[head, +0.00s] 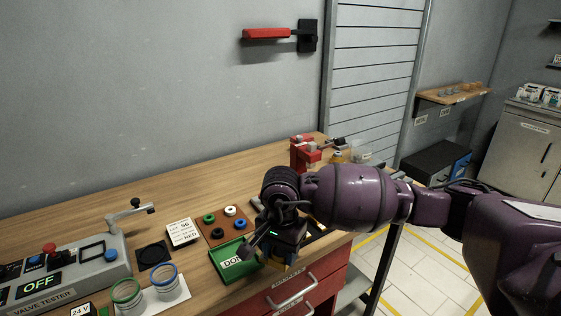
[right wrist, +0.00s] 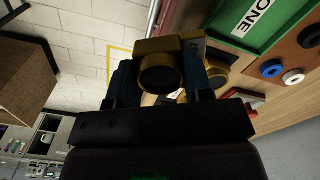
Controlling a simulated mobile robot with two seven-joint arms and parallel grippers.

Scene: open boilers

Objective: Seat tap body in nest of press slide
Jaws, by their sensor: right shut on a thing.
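My right gripper (head: 288,254) is low over the front edge of the bench, just right of the green tray. In the right wrist view its two dark blue fingers (right wrist: 160,88) are shut on a brass tap body (right wrist: 162,72), whose round dark opening faces the camera. More brass shows just right of it; I cannot tell whether it is the same piece. A red press-like device (head: 304,153) stands at the back right of the bench. The press slide and its nest cannot be made out; my right arm covers part of that area. My left gripper is not in view.
The green DONE tray (head: 226,267) lies left of my gripper, also in the right wrist view (right wrist: 285,22). Behind it a wooden board (head: 212,236) holds several coloured rings. A valve tester (head: 85,277) stands at left. Red drawers (head: 300,296) are below the bench edge.

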